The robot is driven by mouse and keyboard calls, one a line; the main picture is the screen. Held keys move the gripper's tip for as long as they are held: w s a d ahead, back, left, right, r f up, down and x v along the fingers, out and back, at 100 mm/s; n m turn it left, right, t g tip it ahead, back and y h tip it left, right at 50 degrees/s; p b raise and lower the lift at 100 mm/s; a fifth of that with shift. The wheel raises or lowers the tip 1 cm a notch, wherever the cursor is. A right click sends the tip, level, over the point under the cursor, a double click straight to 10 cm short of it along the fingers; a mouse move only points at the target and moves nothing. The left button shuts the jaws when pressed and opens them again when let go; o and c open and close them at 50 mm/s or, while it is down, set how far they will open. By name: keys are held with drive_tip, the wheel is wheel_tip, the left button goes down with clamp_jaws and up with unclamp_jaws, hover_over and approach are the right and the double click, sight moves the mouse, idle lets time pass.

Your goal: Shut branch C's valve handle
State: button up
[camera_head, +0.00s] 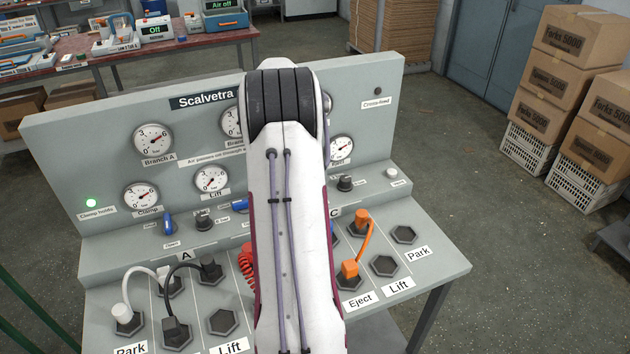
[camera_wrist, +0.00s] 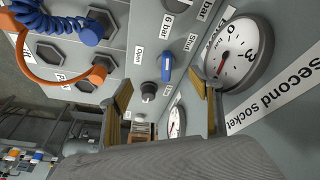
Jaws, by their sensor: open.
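A blue valve handle (camera_wrist: 167,66) shows in the wrist view, between the labels Open (camera_wrist: 138,57) and Shut (camera_wrist: 191,42). An orange hose in that view suggests branch C. I cannot tell which label the handle points to. My gripper (camera_wrist: 160,82) is open and empty, with one yellowish finger on each side of the handle in the picture. The handle appears just beyond the fingertips; contact is not clear. In the head view my arm hides the gripper and this handle; only the panel letter C (camera_head: 334,212) shows beside it.
A black knob (camera_wrist: 148,92) sits close to the handle. A gauge (camera_wrist: 235,52) stands near the right finger. An orange hose (camera_head: 367,238) arches over the sockets at C. Another blue handle (camera_head: 168,224) is at branch A. Cardboard boxes (camera_head: 565,70) stand beyond the console.

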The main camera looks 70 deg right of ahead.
drive_tip(key=n, duration=0.2)
drive_tip(key=s+n+t, duration=0.1)
drive_tip(key=shift+a+f+n+y, duration=0.15)
drive_tip(key=shift+f+n+y, duration=0.05)
drive_tip(key=shift+n+y, duration=0.2)
drive_tip(key=n+t, duration=0.1)
drive_tip(key=n, duration=0.3)
drive_tip(key=shift+s+t+y, duration=0.3)
drive_tip(key=shift+s+t, duration=0.05)
drive_tip(key=shift+t, duration=0.05)
drive_tip(key=shift+s+d+r+n+t, duration=0.3)
drive_tip(key=shift+n+t, duration=0.15)
drive_tip(key=shift+n, duration=0.8)
drive_tip(key=shift+s+d+r+n+t, duration=0.25)
drive_tip(key=shift+n+t, duration=0.25)
drive_tip(key=shift+n, duration=0.8)
drive_tip(key=shift+s+d+r+n+t, duration=0.25)
drive_tip(key=shift+n+t, duration=0.2)
drive_tip(key=shift+n, duration=0.8)
drive_tip(key=shift+d+f, duration=0.1)
drive_tip(key=shift+f, duration=0.05)
drive_tip(key=shift+x, duration=3.8)
drive_tip(key=shift+d, duration=0.1)
